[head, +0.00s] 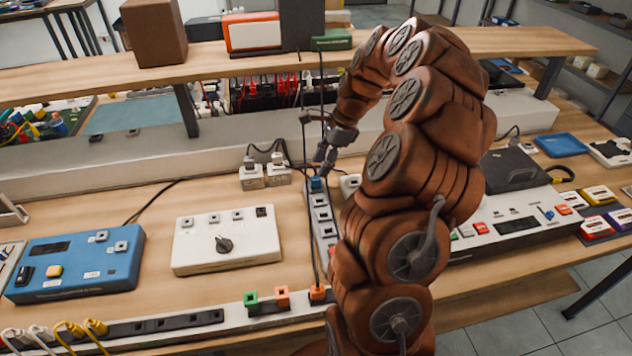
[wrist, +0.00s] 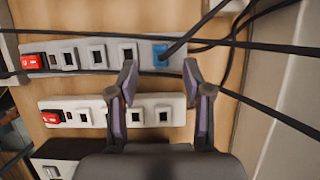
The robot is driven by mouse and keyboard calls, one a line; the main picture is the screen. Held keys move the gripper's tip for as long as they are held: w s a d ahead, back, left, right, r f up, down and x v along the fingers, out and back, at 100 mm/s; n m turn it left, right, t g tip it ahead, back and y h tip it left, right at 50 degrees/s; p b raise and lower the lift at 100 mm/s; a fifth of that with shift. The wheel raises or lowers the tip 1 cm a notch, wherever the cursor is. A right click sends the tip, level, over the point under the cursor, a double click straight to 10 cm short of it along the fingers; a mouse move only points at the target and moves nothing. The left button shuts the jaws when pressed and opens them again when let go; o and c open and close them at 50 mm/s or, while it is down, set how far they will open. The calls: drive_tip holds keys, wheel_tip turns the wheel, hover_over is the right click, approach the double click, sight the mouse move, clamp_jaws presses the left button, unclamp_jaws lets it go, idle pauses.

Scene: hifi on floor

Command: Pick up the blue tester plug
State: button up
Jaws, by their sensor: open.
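The blue tester plug (head: 316,184) sits at the far end of a grey socket strip (head: 323,222) on the workbench. In the wrist view the plug (wrist: 160,54) is in the right-end socket of the upper strip (wrist: 83,56), with a dark cable leaving it to the upper right. My gripper (head: 325,158) is just above the plug in the head view. In the wrist view my gripper (wrist: 158,70) is open, its fingertips spread on either side of the plug's position. Nothing shows between the fingers as held. My arm hides part of the bench to the right.
Dark cables (wrist: 262,45) cross close around the plug. A second white strip (wrist: 88,116) lies parallel to it. Left are a white box with a knob (head: 226,240) and a blue box (head: 75,264). A raised shelf (head: 230,66) runs behind.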

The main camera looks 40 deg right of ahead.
sight(316, 177)
drive_tip(key=shift+p+x, duration=1.05)
drive_tip(key=shift+x, duration=1.85)
drive_tip(key=shift+s+d, duration=0.1)
drive_tip(key=shift+d, duration=0.1)
clamp_jaws()
